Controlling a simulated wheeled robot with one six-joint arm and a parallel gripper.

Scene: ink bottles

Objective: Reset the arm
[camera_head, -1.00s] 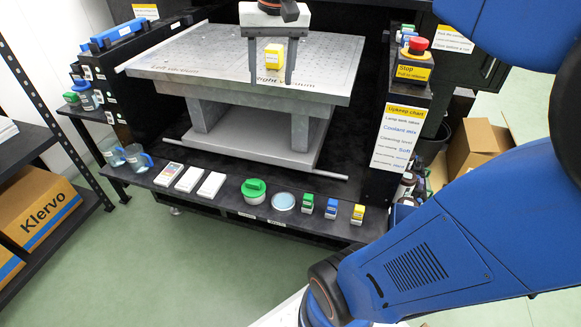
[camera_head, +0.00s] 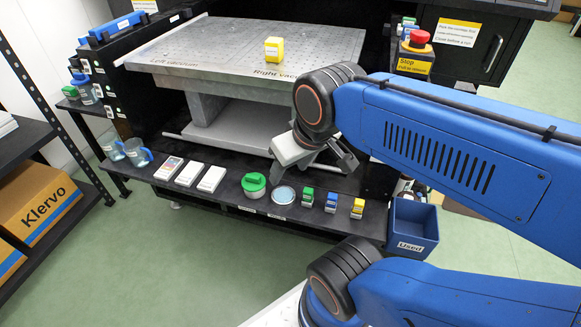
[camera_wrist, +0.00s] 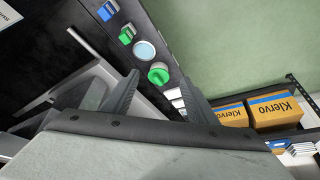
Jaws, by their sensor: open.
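My gripper (camera_head: 335,160) is in front of the right side of the metal platform in the head view, above the low black shelf and apart from the things on it. It also shows in the wrist view (camera_wrist: 165,95), with its two fingers spread and nothing between them. A yellow ink bottle (camera_head: 273,48) with a white label stands alone on top of the grey metal platform (camera_head: 215,55), near its right side. Part of my blue arm covers the right of the head view.
The low shelf holds white boxes (camera_head: 188,173), a green-lidded jar (camera_head: 254,186), a round dish (camera_head: 283,195) and small green, blue and yellow bottles (camera_head: 331,202). A blue bin labelled Used (camera_head: 412,228) stands to their right. A red stop button (camera_head: 419,38) is at the back right.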

